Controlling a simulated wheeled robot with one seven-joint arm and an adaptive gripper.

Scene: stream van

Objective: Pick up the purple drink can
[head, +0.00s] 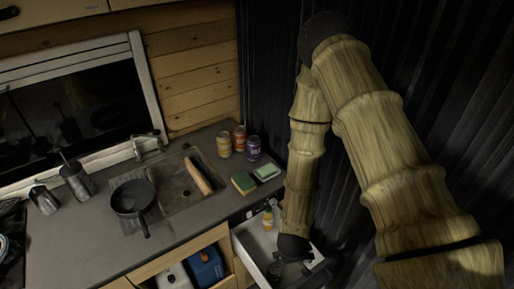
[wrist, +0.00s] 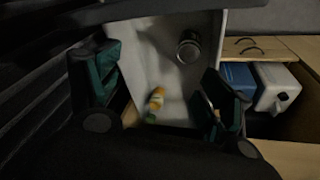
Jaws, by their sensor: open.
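The purple drink can (head: 254,147) stands upright on the grey counter, at the right of a row of three cans near the back wall. It does not show in the wrist view. My gripper (head: 290,268) is low over the open white drawer, below and to the right of the can and well apart from it. In the wrist view my gripper (wrist: 158,95) has its two fingers spread wide with nothing between them. In the head view the fingertips are dark and hard to make out.
A yellow can (head: 224,145) and an orange can (head: 239,138) stand beside the purple one. Sponges (head: 244,183) lie in front. The open drawer (head: 248,238) holds a small bottle (wrist: 156,100) and a metal jar (wrist: 188,46). A dark corrugated wall is at right.

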